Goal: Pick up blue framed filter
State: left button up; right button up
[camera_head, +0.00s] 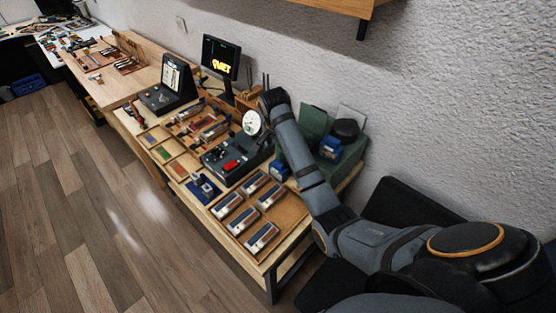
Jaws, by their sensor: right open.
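Two small blue-framed pieces show at the right end of the bench. One blue piece (330,148) with a pale face sits by the green case. Another blue piece (278,170) stands beside my right forearm, partly hidden by it. I cannot tell for sure which is the blue framed filter. My right arm reaches up from the lower right across the bench. Its dark gripper (269,98) is at the far end, over the back of the bench near the round gauge, apart from both blue pieces. It is open; its fingers are hard to make out. My left gripper is out of view.
A wooden tray (283,229) holds several metal-and-coloured blocks at the front right. A dark gauge device (232,158) stands behind it. The green case (314,124) and a wall stand behind the arm. A screen (219,55) stands further left. Floor in front is clear.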

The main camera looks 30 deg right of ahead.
aim_at(278, 163)
jog(key=p+x, duration=0.1)
jog(key=x, duration=0.3)
jog(key=shift+a+f, duration=0.1)
jog(key=shift+f, duration=0.35)
jog(key=p+x, duration=0.1)
jog(key=x, duration=0.4)
jog(key=shift+w+a+p, duration=0.15)
jog(key=shift+a+p, duration=0.05)
jog(key=shift+p, duration=0.15)
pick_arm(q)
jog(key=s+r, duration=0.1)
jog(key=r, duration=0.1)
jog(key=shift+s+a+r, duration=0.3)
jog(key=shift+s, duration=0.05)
pick_arm(e)
jog(key=shift+r, duration=0.1)
jog(key=c, duration=1.1)
jog(key=shift+o, duration=0.2)
